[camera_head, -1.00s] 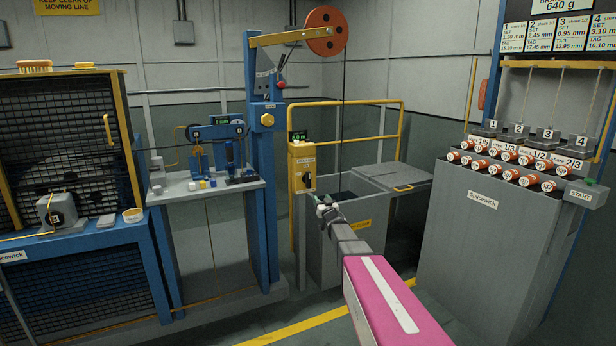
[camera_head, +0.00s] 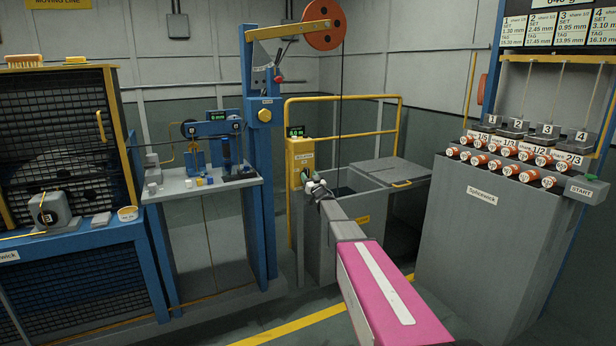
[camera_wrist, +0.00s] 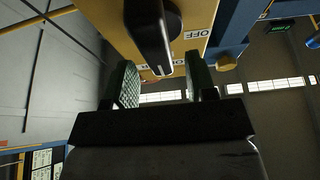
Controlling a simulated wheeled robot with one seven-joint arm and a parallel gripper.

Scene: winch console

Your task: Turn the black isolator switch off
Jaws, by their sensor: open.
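The black isolator switch (camera_wrist: 152,35) has a bar-shaped handle with a white line at its end, mounted on a yellow box (camera_head: 299,158). In the wrist view an OFF label (camera_wrist: 192,33) lies to the right of the handle. The handle's white-lined end is near another label (camera_wrist: 151,73), which is partly hidden and hard to read. My gripper (camera_wrist: 163,84) is open, with one green-padded finger on each side of the handle's near end and gaps visible. In the head view my gripper (camera_head: 312,184) is at the box's front and covers most of the switch.
A grey bin (camera_head: 340,235) with a lid stands below and right of the box. A yellow rail (camera_head: 345,99) runs behind it. A blue post (camera_head: 262,190) stands close on the left.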

